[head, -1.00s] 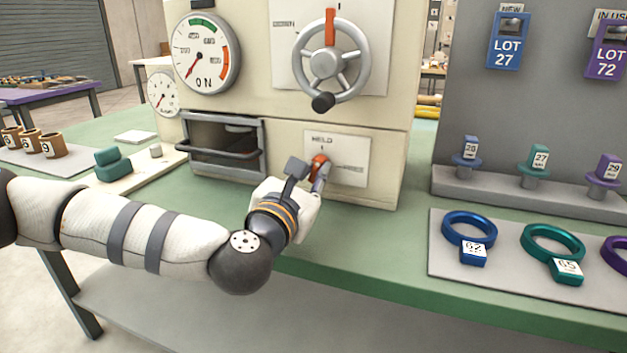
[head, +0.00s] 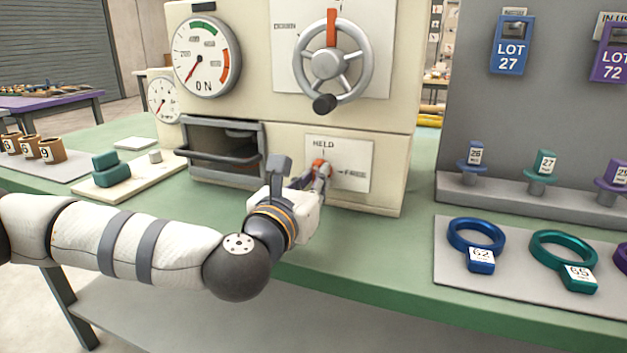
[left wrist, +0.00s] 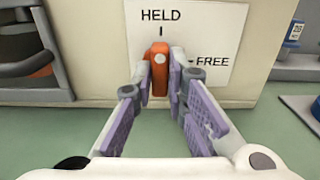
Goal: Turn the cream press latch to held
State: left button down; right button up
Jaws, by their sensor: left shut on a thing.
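The press latch is an orange lever (left wrist: 158,68) on a white plate (head: 350,165) low on the cream press (head: 375,210). In the left wrist view the lever stands upright, in line with the mark under HELD; the FREE mark is to its right. My left gripper (left wrist: 161,85) is at the lever, its fingertips closed in on both sides of it. In the head view the gripper (head: 322,170) hides the lower part of the orange lever. My right gripper shows in neither view.
Above the latch is a spoked handwheel (head: 327,64) with a dark knob. Left of the latch is an open drawer bay with a bar handle (head: 222,157). Blue and teal rings (head: 478,232) lie on a grey mat at right. The green bench front is clear.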

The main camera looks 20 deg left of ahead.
pick_arm(q)
jog(key=c, duration=1.6)
grip_release()
jog(key=s, duration=0.7)
jog(key=shift+s+a, duration=0.15)
jog(key=shift+s, duration=0.1)
